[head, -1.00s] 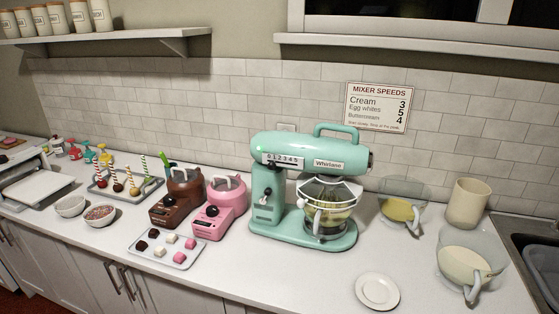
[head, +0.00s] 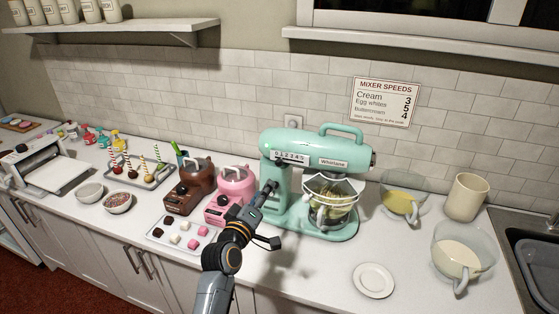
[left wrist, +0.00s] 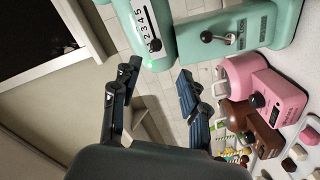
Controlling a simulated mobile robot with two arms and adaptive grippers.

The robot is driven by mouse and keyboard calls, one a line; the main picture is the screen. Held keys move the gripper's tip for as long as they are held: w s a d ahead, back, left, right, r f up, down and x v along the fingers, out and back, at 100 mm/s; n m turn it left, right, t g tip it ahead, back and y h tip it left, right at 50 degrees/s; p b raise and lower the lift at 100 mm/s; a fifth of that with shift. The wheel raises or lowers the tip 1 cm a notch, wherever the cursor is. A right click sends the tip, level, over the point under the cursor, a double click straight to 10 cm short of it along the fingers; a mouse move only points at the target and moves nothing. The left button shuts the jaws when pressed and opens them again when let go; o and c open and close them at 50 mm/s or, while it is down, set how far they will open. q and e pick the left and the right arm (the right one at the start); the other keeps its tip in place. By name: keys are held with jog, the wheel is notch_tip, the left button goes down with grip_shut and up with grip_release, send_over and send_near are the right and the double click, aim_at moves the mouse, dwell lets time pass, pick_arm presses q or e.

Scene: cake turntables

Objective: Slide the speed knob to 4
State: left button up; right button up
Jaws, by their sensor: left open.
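The teal mixer (head: 318,148) stands on the counter, with a white 0-to-5 speed scale (head: 290,154) on its head. In the left wrist view the scale (left wrist: 142,25) shows close up. A small black speed knob (left wrist: 154,45) sits near its low-number end, below the 2. A green light (left wrist: 150,63) glows beside it. My left gripper (head: 269,187) is in front of the mixer's column, below the scale. In the left wrist view its fingers (left wrist: 159,69) are apart and empty, not touching the knob. My right gripper is not in view.
A separate black-knobbed lever (left wrist: 206,37) is on the mixer's column. A pink melter (head: 232,186) and a brown one (head: 188,190) stand to the left. A wall sign (head: 384,101) lists mixer speeds. A plate (head: 374,281) lies on the front counter.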

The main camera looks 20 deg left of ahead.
aim_at(278, 165)
pick_arm(q)
jog(key=w+b, duration=0.3)
jog(key=w, duration=0.3)
jog(key=w+b, duration=0.4)
jog(key=w, duration=0.2)
jog(key=shift+w+d+r, duration=0.15)
jog(key=shift+w+r+b, duration=0.15)
jog(key=shift+w+b, duration=0.15)
jog(key=shift+w, duration=0.45)
grip_shut()
